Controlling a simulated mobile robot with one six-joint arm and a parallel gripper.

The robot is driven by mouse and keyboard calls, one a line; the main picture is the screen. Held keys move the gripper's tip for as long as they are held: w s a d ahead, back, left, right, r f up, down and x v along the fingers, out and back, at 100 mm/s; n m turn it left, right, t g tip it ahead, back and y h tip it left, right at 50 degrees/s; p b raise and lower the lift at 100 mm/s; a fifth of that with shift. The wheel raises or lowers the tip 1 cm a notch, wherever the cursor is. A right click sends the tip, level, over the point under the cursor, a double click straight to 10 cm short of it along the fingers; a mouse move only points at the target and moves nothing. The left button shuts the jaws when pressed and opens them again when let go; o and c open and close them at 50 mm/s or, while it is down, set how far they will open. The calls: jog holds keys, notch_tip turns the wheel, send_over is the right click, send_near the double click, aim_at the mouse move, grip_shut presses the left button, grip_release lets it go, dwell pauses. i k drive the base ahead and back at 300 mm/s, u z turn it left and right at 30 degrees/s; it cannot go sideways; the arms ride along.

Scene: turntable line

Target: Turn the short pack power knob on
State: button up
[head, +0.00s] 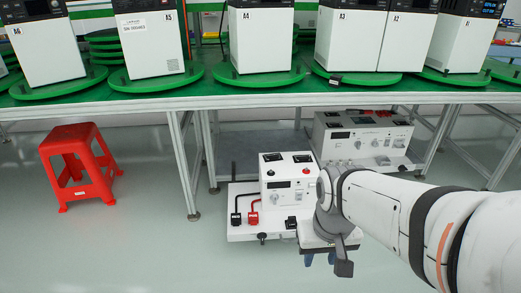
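A white power pack (289,186) stands low on the floor-level shelf under the table. Its front panel has a small display, sockets, a red button (306,171) and small controls. A second, wider white pack (362,140) stands behind it to the right. I cannot read any label saying which is the short pack, nor make out the power knob's setting. My gripper (321,259) is in front of the nearer pack's right side and covers part of it. Two small blue parts show below my wrist; whether the fingers are open is not clear. I see nothing held.
A green-topped table (300,95) with metal legs spans above the packs and carries several white units on green turntables. Black and red plugs (252,217) sit at the nearer pack's lower front left. A red stool (78,165) stands at left. The floor in front is clear.

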aim_at(275, 197)
jog(key=i, duration=1)
jog(key=z, duration=0.8)
jog(key=k, duration=1.25)
jog(key=u, duration=1.25)
jog(key=i, duration=1)
